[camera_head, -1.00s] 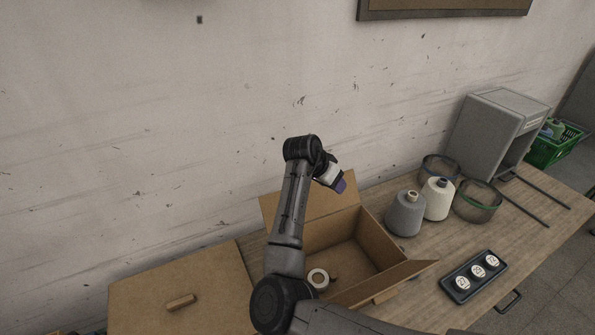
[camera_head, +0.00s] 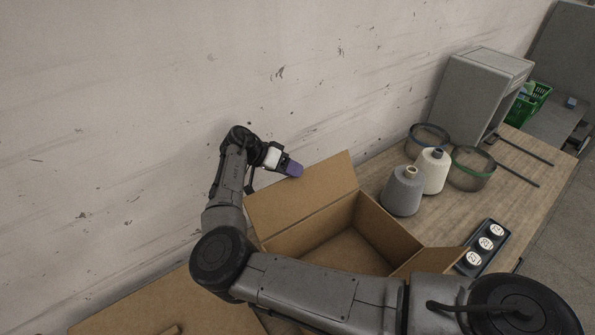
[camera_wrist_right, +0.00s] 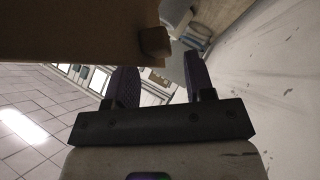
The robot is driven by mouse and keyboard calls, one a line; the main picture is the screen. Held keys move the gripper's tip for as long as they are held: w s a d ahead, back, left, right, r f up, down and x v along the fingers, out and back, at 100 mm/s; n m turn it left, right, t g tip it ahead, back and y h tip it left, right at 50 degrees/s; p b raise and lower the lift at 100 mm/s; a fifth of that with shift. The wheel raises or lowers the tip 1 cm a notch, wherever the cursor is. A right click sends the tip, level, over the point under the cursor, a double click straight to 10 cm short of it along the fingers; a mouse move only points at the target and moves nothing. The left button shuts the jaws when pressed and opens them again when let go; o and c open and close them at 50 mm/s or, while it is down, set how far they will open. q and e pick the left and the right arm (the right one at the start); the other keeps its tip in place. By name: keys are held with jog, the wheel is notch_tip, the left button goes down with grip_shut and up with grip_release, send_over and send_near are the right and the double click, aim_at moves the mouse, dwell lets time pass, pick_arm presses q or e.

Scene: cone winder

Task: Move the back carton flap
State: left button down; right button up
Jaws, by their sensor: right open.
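The open brown carton (camera_head: 347,247) stands on the table with its back flap (camera_head: 305,203) raised and leaning back toward the wall. In the right wrist view my gripper (camera_wrist_right: 161,78) is open, with no object clearly held. A brown board-like surface (camera_wrist_right: 75,35) with a rounded end lies just beyond the fingertips. My right arm covers the carton's front side. My left gripper is not in view.
A grey cone (camera_head: 403,193) and a cream cone (camera_head: 433,171) stand right of the carton, near two round mesh-like rings (camera_head: 472,168). A dark tray (camera_head: 485,248) holds white-topped pieces. A grey box (camera_head: 470,95) stands further back. The wall (camera_head: 120,120) is close behind the flap.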

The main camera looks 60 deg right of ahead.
jog(key=shift+x, duration=1.35)
jog(key=shift+c, duration=0.4)
grip_shut()
